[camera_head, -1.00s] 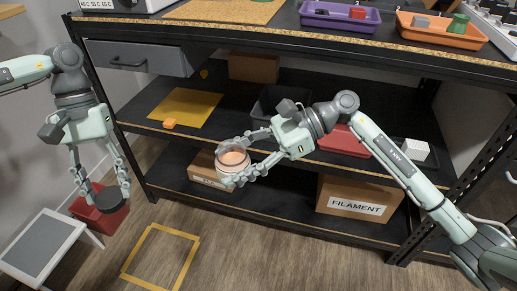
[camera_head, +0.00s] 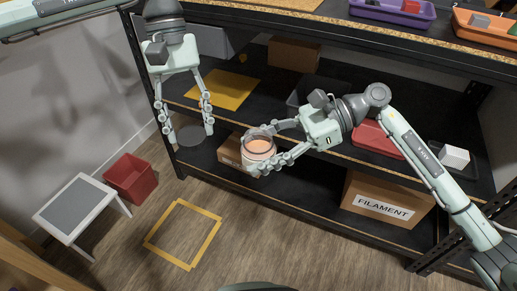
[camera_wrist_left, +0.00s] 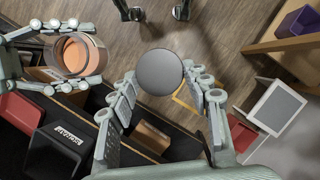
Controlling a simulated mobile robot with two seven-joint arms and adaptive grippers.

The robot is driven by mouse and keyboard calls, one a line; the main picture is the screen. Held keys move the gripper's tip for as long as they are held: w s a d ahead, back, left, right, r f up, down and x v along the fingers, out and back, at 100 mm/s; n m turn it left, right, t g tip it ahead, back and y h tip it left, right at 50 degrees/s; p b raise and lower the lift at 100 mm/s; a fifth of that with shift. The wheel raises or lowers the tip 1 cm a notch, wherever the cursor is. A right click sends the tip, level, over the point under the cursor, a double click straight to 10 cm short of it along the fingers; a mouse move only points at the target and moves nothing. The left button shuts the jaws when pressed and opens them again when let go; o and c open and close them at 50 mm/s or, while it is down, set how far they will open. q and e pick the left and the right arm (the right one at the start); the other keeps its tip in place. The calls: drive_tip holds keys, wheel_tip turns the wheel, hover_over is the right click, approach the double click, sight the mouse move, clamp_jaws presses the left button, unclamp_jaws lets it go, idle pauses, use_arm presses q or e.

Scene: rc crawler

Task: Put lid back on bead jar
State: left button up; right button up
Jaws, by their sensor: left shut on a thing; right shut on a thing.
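My left gripper (camera_head: 190,134) is shut on the dark grey round lid (camera_head: 190,138), which hangs level between its fingertips. The lid also shows as a full disc in the left wrist view (camera_wrist_left: 160,72). My right gripper (camera_head: 266,152) is shut on the clear bead jar (camera_head: 258,146), with its fingers around the jar's sides. The jar is upright, open at the top, and has orange contents. It also shows at the left of the left wrist view (camera_wrist_left: 76,56). The lid is apart from the jar, to its left in the head view.
A black shelf unit (camera_head: 290,193) stands behind both grippers, with a FILAMENT box (camera_head: 385,190) and a red tray (camera_head: 374,140). A red bin (camera_head: 130,178) and a grey-topped stool (camera_head: 78,207) stand on the floor at left. Yellow tape (camera_head: 183,232) marks bare floor.

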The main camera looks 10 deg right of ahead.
sight(258, 150)
use_arm(q)
drive_tip(key=s+d+r+n+h, duration=0.1)
drive_tip(key=s+d+r+n, duration=0.1)
drive_tip(key=d+r, duration=0.6)
drive_tip(key=d, duration=0.4)
drive_tip(key=shift+s+n, duration=0.2)
drive_tip(key=shift+n, duration=0.1)
drive_tip(key=shift+f, duration=1.95)
drive_tip(key=shift+f, duration=0.85)
drive_tip(key=shift+f, duration=0.6)
